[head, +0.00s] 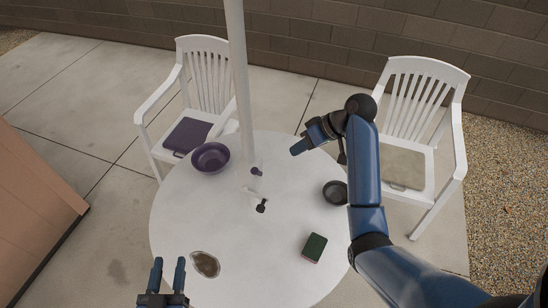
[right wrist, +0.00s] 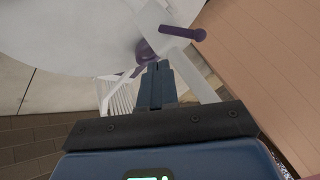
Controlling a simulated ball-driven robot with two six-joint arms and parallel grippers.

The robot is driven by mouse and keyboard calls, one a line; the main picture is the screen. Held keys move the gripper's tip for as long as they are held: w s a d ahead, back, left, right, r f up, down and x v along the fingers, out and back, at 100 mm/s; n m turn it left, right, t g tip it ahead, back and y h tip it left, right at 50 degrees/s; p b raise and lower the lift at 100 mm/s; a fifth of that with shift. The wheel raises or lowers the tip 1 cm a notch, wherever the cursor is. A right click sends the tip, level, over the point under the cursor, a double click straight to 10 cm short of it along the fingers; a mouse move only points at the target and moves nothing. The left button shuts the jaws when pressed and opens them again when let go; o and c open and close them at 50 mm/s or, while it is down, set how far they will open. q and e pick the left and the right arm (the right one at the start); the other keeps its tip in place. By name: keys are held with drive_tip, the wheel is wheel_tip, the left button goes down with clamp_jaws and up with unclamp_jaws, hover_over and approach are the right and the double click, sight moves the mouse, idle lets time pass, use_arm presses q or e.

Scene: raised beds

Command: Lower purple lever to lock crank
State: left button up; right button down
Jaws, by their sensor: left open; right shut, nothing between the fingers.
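A white pole (head: 239,80) rises through the round white table. A small purple lever (head: 256,171) sits low on it. In the right wrist view the lever (right wrist: 185,34) is a short rod with a round end, sticking out sideways from the pole (right wrist: 185,62). A black crank handle (head: 261,206) on a white arm is just below the lever in the head view. My right gripper (head: 297,149) is shut and empty, up and right of the lever, apart from it; its fingers (right wrist: 158,68) show in the wrist view. My left gripper (head: 168,272) is open and empty at the bottom left.
On the table (head: 190,235) are a purple bowl (head: 211,158), a dark bowl (head: 335,192), a green-topped block (head: 314,247) and a brown oval dish (head: 205,264). White chairs (head: 205,75) (head: 425,100) stand behind. The table's middle front is clear.

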drive_tip(key=shift+d+r+g, duration=0.25)
drive_tip(key=shift+r+g, duration=0.15)
drive_tip(key=shift+r, duration=0.45)
drive_tip(key=shift+s+a, duration=0.1)
drive_tip(key=shift+a, duration=0.05)
drive_tip(key=shift+f, duration=0.1)
drive_tip(key=s+a+f+p, duration=0.1)
drive_tip(key=a+f+p, duration=0.4)
drive_tip(key=a+f, duration=0.2)
drive_tip(key=shift+a+p, duration=0.35)
drive_tip(key=shift+a, duration=0.85)
